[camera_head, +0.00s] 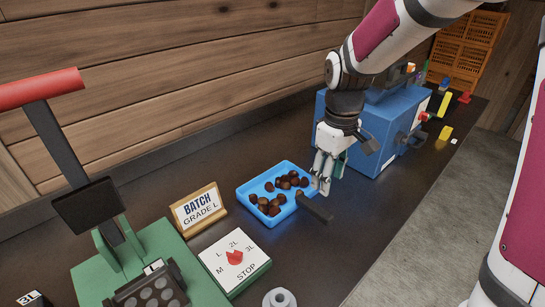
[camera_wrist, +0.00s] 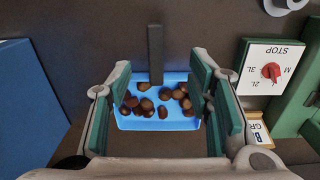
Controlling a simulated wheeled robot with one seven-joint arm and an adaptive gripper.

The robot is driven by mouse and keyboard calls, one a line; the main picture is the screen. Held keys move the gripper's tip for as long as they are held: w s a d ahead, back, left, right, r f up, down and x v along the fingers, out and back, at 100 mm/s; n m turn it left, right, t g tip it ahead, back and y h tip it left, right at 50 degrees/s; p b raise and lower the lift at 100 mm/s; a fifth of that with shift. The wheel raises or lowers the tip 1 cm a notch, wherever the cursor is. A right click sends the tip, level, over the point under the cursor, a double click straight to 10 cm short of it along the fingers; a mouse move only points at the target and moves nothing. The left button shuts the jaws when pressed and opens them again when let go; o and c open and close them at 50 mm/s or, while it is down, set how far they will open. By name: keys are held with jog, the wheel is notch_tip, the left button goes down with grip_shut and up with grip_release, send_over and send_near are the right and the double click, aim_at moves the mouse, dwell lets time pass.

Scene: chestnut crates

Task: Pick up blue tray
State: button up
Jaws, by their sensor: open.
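The blue tray (camera_head: 247,190) sits on the dark bench in the middle of the head view, with several brown chestnuts (camera_head: 276,191) in it. A dark handle (camera_head: 315,208) sticks out from its near right side. In the wrist view the tray (camera_wrist: 140,123) lies beyond and between my fingers, with its handle (camera_wrist: 155,55) pointing up the picture. My gripper (camera_head: 322,184) is open and empty, at the tray's right end near the handle. Its green-padded fingers also show in the wrist view (camera_wrist: 168,108), partly covering the tray's sides.
A "BATCH GRADE L" sign (camera_head: 198,208) and a green dial box (camera_head: 235,258) marked STOP stand left of the tray. A green machine (camera_head: 140,260) with a red-handled lever (camera_head: 40,90) is further left. A blue machine (camera_head: 372,125) stands behind my gripper. Bench right of the handle is clear.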

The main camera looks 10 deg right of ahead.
aim_at(321, 210)
jog(key=f, duration=0.3)
jog(key=w+f, duration=0.1)
jog(key=f, duration=0.2)
jog(key=f+b, duration=0.1)
jog(key=f, duration=0.3)
jog(key=shift+w+f, duration=0.1)
jog(key=shift+w, duration=0.05)
notch_tip(321, 210, down, 5)
jog(key=shift+w+r, duration=0.1)
jog(key=shift+w, duration=0.05)
grip_shut()
